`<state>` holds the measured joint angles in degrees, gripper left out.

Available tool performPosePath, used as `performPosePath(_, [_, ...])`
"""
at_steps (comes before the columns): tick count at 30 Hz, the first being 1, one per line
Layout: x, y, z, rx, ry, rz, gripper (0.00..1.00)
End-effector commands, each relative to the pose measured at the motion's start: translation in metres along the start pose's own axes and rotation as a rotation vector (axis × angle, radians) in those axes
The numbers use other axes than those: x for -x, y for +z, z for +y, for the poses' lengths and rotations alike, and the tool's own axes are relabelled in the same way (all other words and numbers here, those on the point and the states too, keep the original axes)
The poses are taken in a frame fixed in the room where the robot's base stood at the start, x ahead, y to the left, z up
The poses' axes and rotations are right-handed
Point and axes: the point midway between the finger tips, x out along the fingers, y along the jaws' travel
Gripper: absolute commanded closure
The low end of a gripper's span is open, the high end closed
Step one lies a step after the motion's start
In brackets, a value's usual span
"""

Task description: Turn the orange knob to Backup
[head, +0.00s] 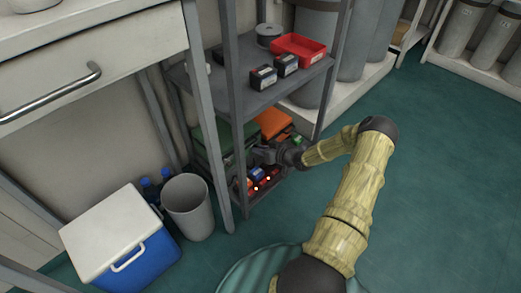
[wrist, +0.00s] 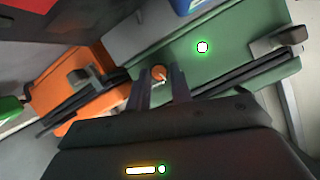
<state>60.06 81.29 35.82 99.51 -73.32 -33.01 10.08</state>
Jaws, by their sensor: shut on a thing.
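The orange knob (wrist: 158,71) is a small round knob with a pale mark at its lower right edge, in the wrist view. It sits on the green case (wrist: 222,62), left of a glowing white-green lamp (wrist: 202,47). My gripper (wrist: 161,80) is shut on the knob, one dark finger on each side. No Backup label is readable. In the head view my gripper (head: 262,155) reaches into the lower part of the grey rack, in front of the green case (head: 222,137); the knob is hidden there.
An orange case (wrist: 75,90) lies beside the green one. The grey rack's shelf (head: 245,85) is above my gripper, and its front post (head: 236,110) stands close to the left. A bin (head: 188,205) and blue cooler (head: 120,240) stand left. Floor at right is clear.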

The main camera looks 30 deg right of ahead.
Motion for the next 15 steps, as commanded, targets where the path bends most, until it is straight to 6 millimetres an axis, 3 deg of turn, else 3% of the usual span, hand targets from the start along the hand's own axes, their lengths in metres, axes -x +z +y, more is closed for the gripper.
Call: performPosePath(15, [0.0013,0.0032,0.004,-0.325,-0.137,-0.021,1.0])
